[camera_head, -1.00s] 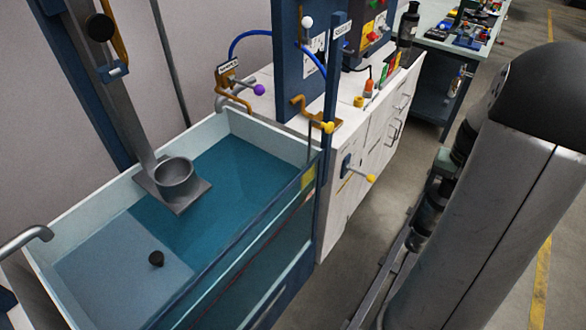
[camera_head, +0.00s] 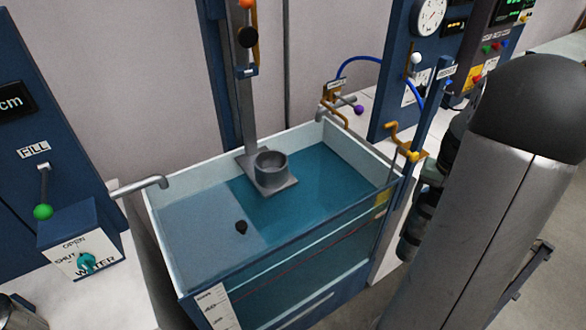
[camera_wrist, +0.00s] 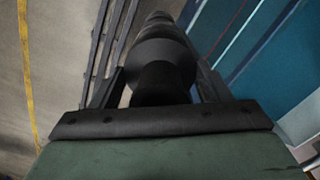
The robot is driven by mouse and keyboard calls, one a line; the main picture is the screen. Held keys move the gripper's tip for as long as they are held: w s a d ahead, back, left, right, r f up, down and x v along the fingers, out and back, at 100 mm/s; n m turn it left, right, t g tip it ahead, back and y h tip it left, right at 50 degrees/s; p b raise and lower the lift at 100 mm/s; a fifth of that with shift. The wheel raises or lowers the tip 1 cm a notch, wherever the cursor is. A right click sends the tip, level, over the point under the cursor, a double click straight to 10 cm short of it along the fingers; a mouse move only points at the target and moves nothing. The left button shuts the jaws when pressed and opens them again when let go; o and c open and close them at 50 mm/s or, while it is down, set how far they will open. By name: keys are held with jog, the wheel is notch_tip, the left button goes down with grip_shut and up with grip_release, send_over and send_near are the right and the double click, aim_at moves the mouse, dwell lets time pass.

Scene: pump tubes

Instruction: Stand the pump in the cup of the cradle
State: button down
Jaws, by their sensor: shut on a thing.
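The cradle is a grey upright bar with a plate (camera_head: 280,187) at its foot, which bears an open round grey cup (camera_head: 272,172). In the head view it stands over the blue tank, near its back wall. The cup looks empty. In the wrist view my gripper (camera_wrist: 160,75) is shut on the pump (camera_wrist: 163,58), a dark, waisted body that extends away from the jaws. The pump is held clear of the cup, with the tank off to the right in the wrist view. In the head view my arm hides much of the gripper area.
The tank (camera_head: 160,250) has a raised pale rim and a dark plug (camera_head: 241,227) on its shallow floor. A spout (camera_head: 145,184) reaches over its left side. Orange-handled fittings (camera_head: 392,137) and a blue post (camera_head: 421,125) stand at its right corner.

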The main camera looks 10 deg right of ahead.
jog(key=shift+w+r, duration=0.1)
jog(key=shift+r, duration=0.55)
jog(key=shift+w+a+r, duration=0.1)
jog(key=shift+r, duration=0.05)
jog(key=w+a+r+n, duration=0.2)
jog(key=w+a+r, duration=0.5)
jog(key=a+r, duration=0.2)
jog(key=w+a+r+n, duration=0.3)
jog(key=w+a+r, duration=0.4)
jog(key=a+r, duration=0.3)
jog(key=w+a+r+n, duration=0.2)
jog(key=w+a+r, duration=0.5)
jog(key=a, duration=0.9)
notch_tip(320, 180, up, 4)
jog(key=shift+f, duration=0.25)
jog(key=shift+s, duration=0.1)
